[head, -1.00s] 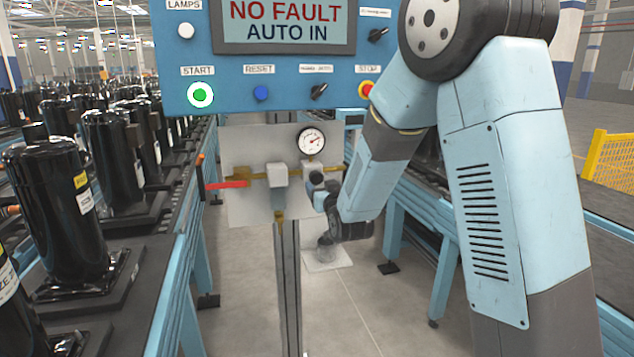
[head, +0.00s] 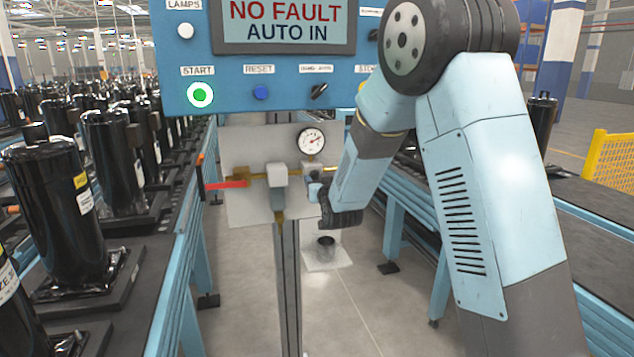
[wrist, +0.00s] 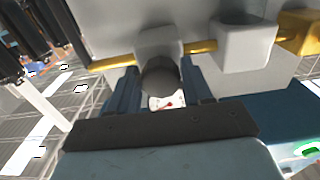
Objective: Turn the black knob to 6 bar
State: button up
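The black knob (wrist: 160,78) shows in the wrist view as a dark round end on a grey regulator block, between the two blue fingers of my gripper (wrist: 160,86). The fingers stand apart, one on each side of the knob; I cannot tell whether they touch it. In the head view my gripper (head: 318,188) is at the regulator on the grey panel and largely hides the knob. The round pressure gauge (head: 311,141) sits above it, its red needle toward the upper right; the numbers are too small to read. The gauge also shows in the wrist view (wrist: 166,103), partly covered.
A red-handled valve (head: 228,184) and a second grey block (head: 276,175) sit left on the brass pipe. The blue control box (head: 285,93) hangs above the panel. Conveyors with black compressors (head: 50,220) flank the aisle. A dark cup-like object (head: 326,246) stands on the floor.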

jog(key=c, duration=0.6)
jog(key=shift+n, duration=0.7)
jog(key=o, duration=1)
jog(key=shift+o, duration=0.2)
jog(key=shift+s, duration=0.15)
jog(key=v, duration=1.3)
jog(key=shift+s, duration=0.25)
jog(key=shift+d, duration=0.15)
